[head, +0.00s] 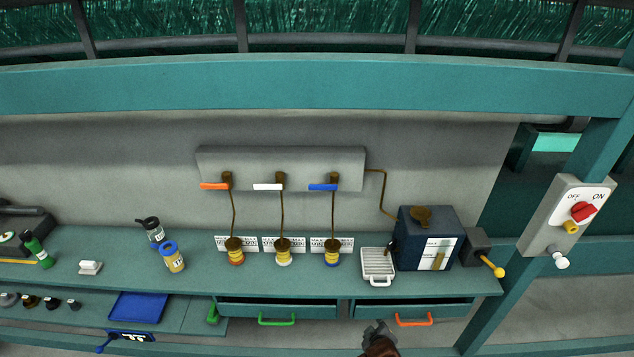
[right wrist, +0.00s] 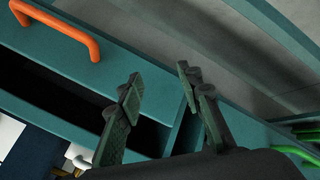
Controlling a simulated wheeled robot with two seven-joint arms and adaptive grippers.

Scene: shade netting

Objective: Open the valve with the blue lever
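A grey wall panel (head: 300,160) carries three valves in a row. The blue lever (head: 322,187) is on the rightmost valve (head: 333,178) and lies level, pointing left. A brown pipe runs down from this valve, across the lever's line. My right gripper (head: 378,327) shows at the bottom of the head view, low in front of the drawers and well below the blue lever. In the right wrist view its fingers (right wrist: 165,105) are apart with nothing between them. My left gripper is not in view.
An orange lever (head: 214,186) and a white lever (head: 267,187) lie level, left of the blue one. A white tray (head: 378,266) and dark blue box (head: 428,238) stand on the bench. Drawers with green (head: 277,322) and orange (head: 414,322) handles are near my right gripper.

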